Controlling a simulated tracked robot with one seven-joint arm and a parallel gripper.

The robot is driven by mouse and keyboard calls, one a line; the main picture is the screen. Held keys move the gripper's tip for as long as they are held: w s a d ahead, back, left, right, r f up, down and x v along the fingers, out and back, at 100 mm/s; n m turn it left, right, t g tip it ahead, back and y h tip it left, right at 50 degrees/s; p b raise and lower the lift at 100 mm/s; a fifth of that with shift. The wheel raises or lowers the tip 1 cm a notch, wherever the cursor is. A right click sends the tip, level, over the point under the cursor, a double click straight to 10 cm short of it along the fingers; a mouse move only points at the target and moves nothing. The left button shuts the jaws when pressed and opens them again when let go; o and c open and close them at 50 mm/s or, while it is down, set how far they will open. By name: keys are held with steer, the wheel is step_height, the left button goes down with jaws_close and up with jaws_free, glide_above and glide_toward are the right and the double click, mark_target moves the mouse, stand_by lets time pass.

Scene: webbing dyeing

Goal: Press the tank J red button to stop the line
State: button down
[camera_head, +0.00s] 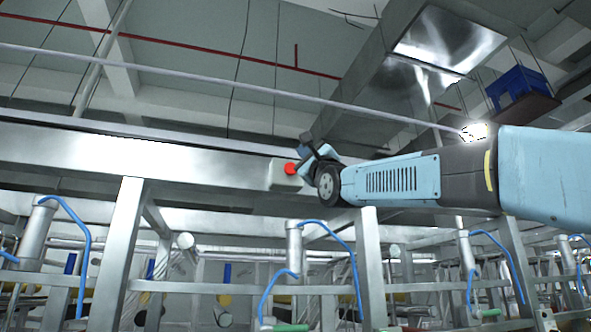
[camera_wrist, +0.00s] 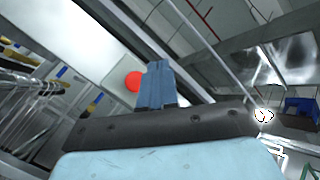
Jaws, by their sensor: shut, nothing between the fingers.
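The red button (camera_head: 291,169) sits on a small pale box (camera_head: 280,180) fixed to the long metal beam. In the wrist view the red button (camera_wrist: 133,81) shows just left of the fingers, on a pale surface (camera_wrist: 108,62). No label for tank J can be read. My gripper (camera_head: 305,163) is at the right side of the box, close to the button. In the wrist view my gripper (camera_wrist: 158,66) has its blue fingers together with nothing between them. I cannot tell whether the fingertips touch the box or the button.
The metal beam (camera_head: 120,152) runs across behind the box. Below it stand metal frame posts (camera_head: 121,250) with blue curved handles (camera_head: 84,245) and white cylinders. A thin pipe (camera_head: 240,88) crosses above my arm. A blue crate (camera_head: 517,84) sits high at the right.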

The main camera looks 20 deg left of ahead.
mark_target(289, 164)
steer(key=w+a, duration=0.4)
steer(key=w, duration=0.2)
steer(key=shift+w, duration=0.35)
steer(key=shift+a, duration=0.1)
stand_by(1.9)
steer(key=shift+w+a, duration=0.2)
steer(key=shift+w, duration=0.05)
steer(key=shift+w+a, duration=0.35)
steer(key=shift+w, duration=0.15)
stand_by(1.1)
steer(key=shift+s+d, duration=0.1)
stand_by(0.3)
steer(key=shift+s+d, duration=0.5)
steer(key=shift+s, duration=0.25)
steer(key=s+d, duration=0.1)
steer(key=s, duration=0.2)
steer(key=s+d, duration=0.1)
steer(key=shift+s+d, duration=0.15)
steer(key=shift+d, duration=0.15)
